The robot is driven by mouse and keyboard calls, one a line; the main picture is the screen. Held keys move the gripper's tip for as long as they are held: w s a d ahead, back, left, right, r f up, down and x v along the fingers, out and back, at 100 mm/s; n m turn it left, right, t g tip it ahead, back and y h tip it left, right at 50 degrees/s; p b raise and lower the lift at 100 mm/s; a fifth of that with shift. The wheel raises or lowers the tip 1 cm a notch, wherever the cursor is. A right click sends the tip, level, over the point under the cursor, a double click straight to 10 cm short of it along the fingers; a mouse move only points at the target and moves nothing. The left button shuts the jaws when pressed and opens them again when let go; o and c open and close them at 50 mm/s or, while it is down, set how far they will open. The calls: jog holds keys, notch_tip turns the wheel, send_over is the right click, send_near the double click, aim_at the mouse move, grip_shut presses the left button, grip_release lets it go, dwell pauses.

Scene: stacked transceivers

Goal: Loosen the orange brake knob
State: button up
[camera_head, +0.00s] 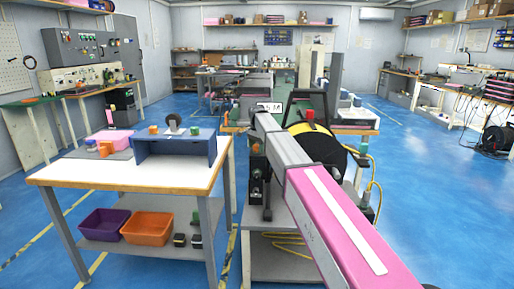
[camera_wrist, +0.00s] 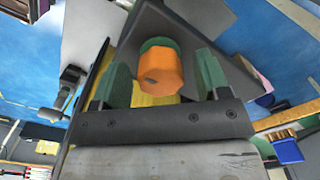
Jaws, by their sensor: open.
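In the wrist view the orange knob (camera_wrist: 160,73) sits between the two green fingers of my gripper (camera_wrist: 164,76). The fingers stand apart on either side of it, with a gap visible at the left finger and a smaller one at the right. The knob is faceted, with a green part behind it, in front of a dark grey angular plate (camera_wrist: 185,28). My gripper's fingers are not clear there.
A black cable reel (camera_head: 318,145) with yellow cable stands behind my arm. To the left is a table (camera_head: 85,175) with a blue stand (camera_head: 175,148), and purple (camera_head: 103,223) and orange (camera_head: 147,228) bins on its lower shelf. Blue floor is open on the right.

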jog(key=c, duration=0.9)
jog(key=shift+c, duration=0.2)
jog(key=shift+n, duration=0.3)
jog(key=n, duration=0.4)
jog(key=shift+n, duration=0.3)
jog(key=n, duration=0.4)
jog(key=shift+n, duration=0.3)
jog(key=n, duration=0.4)
jog(key=shift+n, duration=2.5)
